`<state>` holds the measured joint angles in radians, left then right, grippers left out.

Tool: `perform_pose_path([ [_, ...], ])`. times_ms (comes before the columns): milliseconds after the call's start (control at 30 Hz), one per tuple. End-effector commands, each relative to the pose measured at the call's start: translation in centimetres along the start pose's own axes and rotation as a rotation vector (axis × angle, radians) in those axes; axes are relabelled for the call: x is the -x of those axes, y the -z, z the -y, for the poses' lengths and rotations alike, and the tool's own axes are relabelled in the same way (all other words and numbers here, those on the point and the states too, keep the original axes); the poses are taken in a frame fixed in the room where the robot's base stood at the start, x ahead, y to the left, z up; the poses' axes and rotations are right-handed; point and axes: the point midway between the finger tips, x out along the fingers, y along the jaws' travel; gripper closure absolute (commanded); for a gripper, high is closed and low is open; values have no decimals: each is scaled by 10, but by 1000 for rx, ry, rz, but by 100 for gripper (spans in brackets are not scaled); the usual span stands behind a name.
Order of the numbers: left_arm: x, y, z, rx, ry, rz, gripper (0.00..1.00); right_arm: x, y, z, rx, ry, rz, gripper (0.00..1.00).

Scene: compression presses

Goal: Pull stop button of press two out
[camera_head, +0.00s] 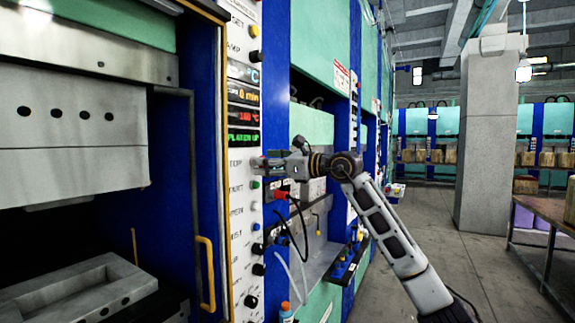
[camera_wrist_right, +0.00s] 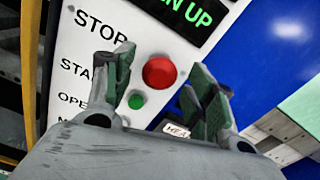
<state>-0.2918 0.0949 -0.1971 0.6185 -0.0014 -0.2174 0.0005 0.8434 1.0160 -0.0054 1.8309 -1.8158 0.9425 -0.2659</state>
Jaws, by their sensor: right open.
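The red stop button (camera_wrist_right: 159,72) shows in the right wrist view beside the STOP label on the white panel, above a small green button (camera_wrist_right: 136,101). My right gripper (camera_wrist_right: 158,92) is open, with one finger on each side of the red button in that picture. I cannot tell whether either finger touches it. In the head view my right gripper (camera_head: 264,163) is at the control panel (camera_head: 239,215), level with the STOP label, and its fingers cover the button. My left gripper is not in view.
The press (camera_head: 75,120) with its open platens fills the left side, with a yellow handle (camera_head: 206,273) beside the panel. Its lit display (camera_head: 243,136) reads PLATEN UP. More presses stand behind my right arm. A grey pillar (camera_head: 487,140) and open floor are at right.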

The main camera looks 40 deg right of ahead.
Motion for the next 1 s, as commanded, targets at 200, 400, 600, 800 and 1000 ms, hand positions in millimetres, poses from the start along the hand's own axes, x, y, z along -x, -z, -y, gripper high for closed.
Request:
perform_pose_path([
  [200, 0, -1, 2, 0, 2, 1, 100, 8, 0, 0, 1, 1, -1, 44],
  [400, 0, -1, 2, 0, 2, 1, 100, 21, 1, 0, 1, 1, -2, 44],
  [600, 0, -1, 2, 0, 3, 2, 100, 33, 1, 0, 0, 1, -1, 44],
  [800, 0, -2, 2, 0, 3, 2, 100, 44, 1, 0, 1, 1, -2, 44],
  [1000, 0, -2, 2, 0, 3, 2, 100, 56, 1, 0, 0, 0, -1, 44],
])
